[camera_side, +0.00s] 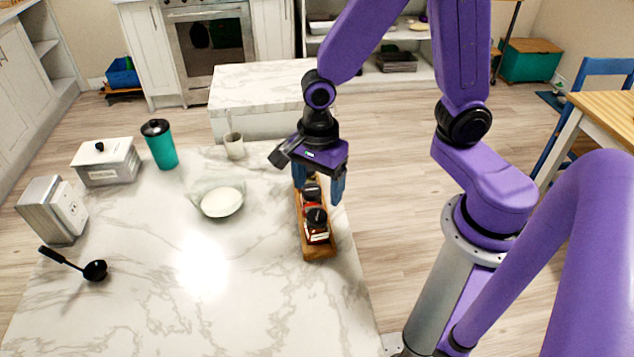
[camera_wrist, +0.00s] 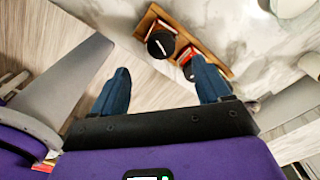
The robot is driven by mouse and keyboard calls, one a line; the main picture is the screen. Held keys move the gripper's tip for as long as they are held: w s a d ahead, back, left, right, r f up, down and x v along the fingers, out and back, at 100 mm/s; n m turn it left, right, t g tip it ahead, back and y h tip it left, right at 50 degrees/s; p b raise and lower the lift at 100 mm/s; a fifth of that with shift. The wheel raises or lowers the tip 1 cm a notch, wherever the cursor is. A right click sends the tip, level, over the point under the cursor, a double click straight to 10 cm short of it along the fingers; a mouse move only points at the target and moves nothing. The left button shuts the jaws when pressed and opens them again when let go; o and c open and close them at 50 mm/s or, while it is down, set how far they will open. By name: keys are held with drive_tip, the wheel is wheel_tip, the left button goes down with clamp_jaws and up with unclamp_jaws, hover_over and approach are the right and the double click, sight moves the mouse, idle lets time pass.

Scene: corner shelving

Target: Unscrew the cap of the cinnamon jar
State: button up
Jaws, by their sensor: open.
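A narrow wooden rack (camera_side: 319,252) stands near the right edge of the marble counter and holds jars with black caps. The front jar (camera_side: 317,234) has reddish contents and a pale label; another black-capped jar (camera_side: 312,191) sits behind it. I cannot read which jar is cinnamon. In the wrist view the rack (camera_wrist: 208,50) lies beyond the fingertips, with one black cap (camera_wrist: 161,44) between the fingers and another partly hidden by the right finger. My gripper (camera_side: 318,188) is open and empty, pointing down over the rack's far part, and also shows in the wrist view (camera_wrist: 160,68).
A white bowl (camera_side: 221,203) and a cup (camera_side: 234,146) stand left of the rack. Farther left are a teal tumbler (camera_side: 160,146), a metal bin (camera_side: 106,163), a toaster (camera_side: 53,211) and a black ladle (camera_side: 94,270). The front counter is clear.

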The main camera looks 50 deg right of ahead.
sight(317, 216)
drive_tip(key=shift+w+f+m, duration=0.1)
drive_tip(key=shift+f+m, duration=0.2)
drive_tip(key=shift+f, duration=3.75)
drive_tip(key=m, duration=0.6)
drive_tip(key=c, duration=1.2)
drive_tip(key=n, duration=0.4)
